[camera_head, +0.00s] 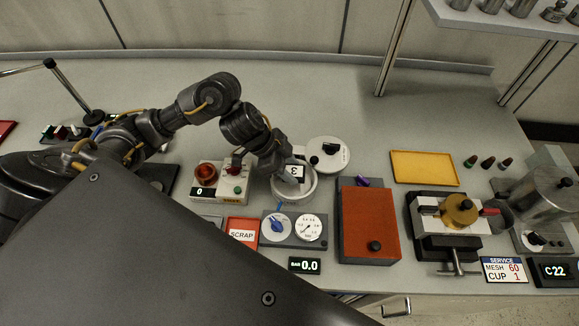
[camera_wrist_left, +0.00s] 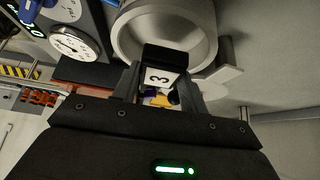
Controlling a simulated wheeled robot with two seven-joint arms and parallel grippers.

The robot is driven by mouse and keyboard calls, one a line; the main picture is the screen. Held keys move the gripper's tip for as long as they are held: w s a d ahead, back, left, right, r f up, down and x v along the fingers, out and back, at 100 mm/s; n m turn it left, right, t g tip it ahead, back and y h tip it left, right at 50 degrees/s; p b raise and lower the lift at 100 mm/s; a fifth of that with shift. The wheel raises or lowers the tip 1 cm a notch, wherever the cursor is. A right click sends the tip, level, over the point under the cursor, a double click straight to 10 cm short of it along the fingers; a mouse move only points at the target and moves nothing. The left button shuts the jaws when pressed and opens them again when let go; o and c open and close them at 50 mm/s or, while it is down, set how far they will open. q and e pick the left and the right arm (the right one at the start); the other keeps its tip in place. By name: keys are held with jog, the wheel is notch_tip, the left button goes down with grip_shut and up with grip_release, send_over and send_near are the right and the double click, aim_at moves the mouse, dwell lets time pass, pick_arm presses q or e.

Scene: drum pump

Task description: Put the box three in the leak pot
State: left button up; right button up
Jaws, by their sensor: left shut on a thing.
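Box three, a small dark block with a white face marked 3 (camera_head: 297,172), is between the fingers of my left gripper (camera_head: 286,168). In the left wrist view, box three (camera_wrist_left: 160,78) sits in the shut left gripper (camera_wrist_left: 158,92), its far end over the near rim of a round pot. The leak pot, a pale round open vessel (camera_head: 306,193), is under the gripper in the head view, and its wide rim and hollow show in the left wrist view (camera_wrist_left: 203,22). Whether box three touches the pot I cannot tell. My right gripper is out of view.
A white round lid with a black knob (camera_head: 336,149) lies behind the pot. A red-button control box (camera_head: 236,193) is left, a gauge panel (camera_head: 291,240) in front, an orange box (camera_head: 367,228) right. A yellow tray (camera_head: 424,168) lies farther right. The back bench is clear.

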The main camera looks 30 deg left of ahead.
aim_at(290, 185)
pick_arm(q)
jog(key=shift+f, duration=0.2)
jog(key=shift+f+b, duration=0.4)
jog(key=shift+f, duration=0.3)
jog(key=shift+f+b, duration=0.7)
jog(key=shift+f, duration=0.4)
jog(key=shift+f, duration=0.45)
dwell(0.5)
jog(key=shift+f+p, duration=0.1)
jog(key=shift+p, duration=0.2)
dwell(0.7)
jog(key=o, duration=1.2)
